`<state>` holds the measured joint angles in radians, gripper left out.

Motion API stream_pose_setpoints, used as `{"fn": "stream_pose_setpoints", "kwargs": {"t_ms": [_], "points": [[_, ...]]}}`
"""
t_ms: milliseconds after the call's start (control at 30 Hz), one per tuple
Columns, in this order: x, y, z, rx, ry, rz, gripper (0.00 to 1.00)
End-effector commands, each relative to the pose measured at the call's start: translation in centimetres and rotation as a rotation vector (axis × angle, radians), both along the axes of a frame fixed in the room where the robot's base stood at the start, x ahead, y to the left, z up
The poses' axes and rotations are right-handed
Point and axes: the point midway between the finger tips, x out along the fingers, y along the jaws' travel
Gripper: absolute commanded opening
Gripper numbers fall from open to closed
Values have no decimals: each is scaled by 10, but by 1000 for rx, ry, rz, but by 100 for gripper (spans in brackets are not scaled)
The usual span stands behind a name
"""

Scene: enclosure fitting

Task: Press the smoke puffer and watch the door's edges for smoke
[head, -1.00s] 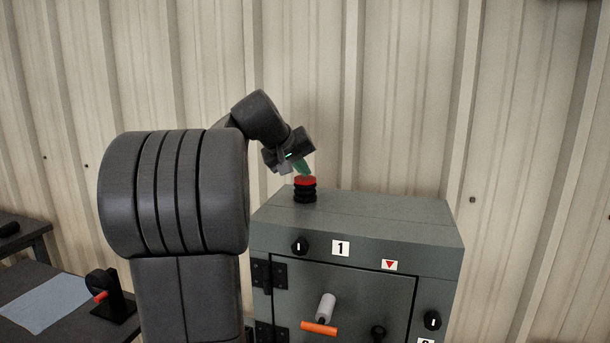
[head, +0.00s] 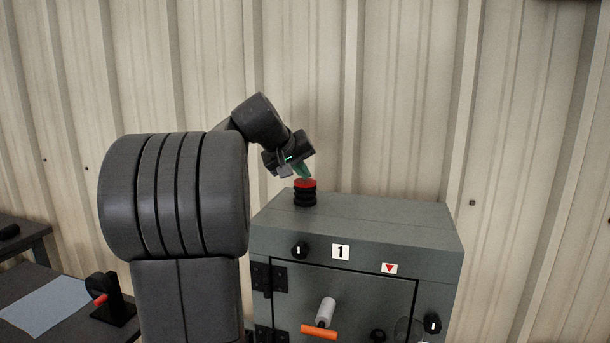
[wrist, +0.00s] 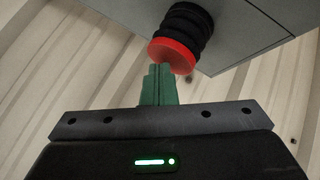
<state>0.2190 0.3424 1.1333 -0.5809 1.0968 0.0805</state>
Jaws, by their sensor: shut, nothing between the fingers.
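The smoke puffer (head: 305,194) is a black ribbed bellows with a red cap, upright on top of the grey cabinet near its left end. It also shows in the wrist view (wrist: 181,40). My gripper (head: 305,175) is shut and empty, its green fingers angled down at the red cap. In the wrist view the fingertips (wrist: 160,68) meet the cap's edge; I cannot tell how hard they press. The cabinet door (head: 345,295) is closed, with an orange-ended handle (head: 320,331). The door's lower edge is out of view.
The cabinet (head: 400,220) has dark knobs, a "1" label and a red triangle label on its front. A dark table (head: 70,325) with a pale blue sheet and a black stand with a red part is at left. A ribbed wall stands behind.

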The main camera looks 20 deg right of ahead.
Motion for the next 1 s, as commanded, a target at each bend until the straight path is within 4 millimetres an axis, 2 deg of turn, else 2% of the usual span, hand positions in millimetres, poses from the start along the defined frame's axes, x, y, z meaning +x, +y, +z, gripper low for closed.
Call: {"fn": "stream_pose_setpoints", "kwargs": {"t_ms": [300, 767, 1000], "points": [[0, 0, 22, 1, 1, 0, 0], [0, 0, 26, 0, -1, 1, 0], [0, 0, 49, 0, -1, 1, 0]]}}
